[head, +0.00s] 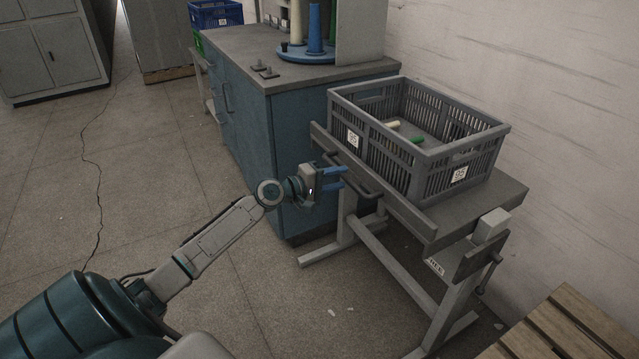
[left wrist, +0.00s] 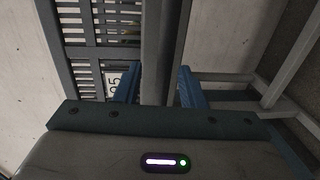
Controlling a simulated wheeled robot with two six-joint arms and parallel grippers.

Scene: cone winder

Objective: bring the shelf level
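The shelf (head: 506,196) is a grey board on a light grey stand, with a dark handle (head: 372,190) along its front side. A grey slatted crate (head: 400,172) stands on it, with a yellowish and a green tube lying inside. I cannot tell the shelf's exact tilt from here. My left gripper (head: 343,177) is open, its blue fingers pointing at the handle and the shelf's front edge. In the left wrist view the fingers (left wrist: 158,88) are apart, with the grey edge board (left wrist: 157,45) showing between them. Contact with the handle is unclear. My right gripper is out of view.
A light block and dark plate (head: 474,259) sit at the shelf's near right end, beside a labelled leg. A blue cabinet (head: 285,150) stands close behind my left gripper. A wooden pallet (head: 565,325) is at lower right. The floor at left is clear.

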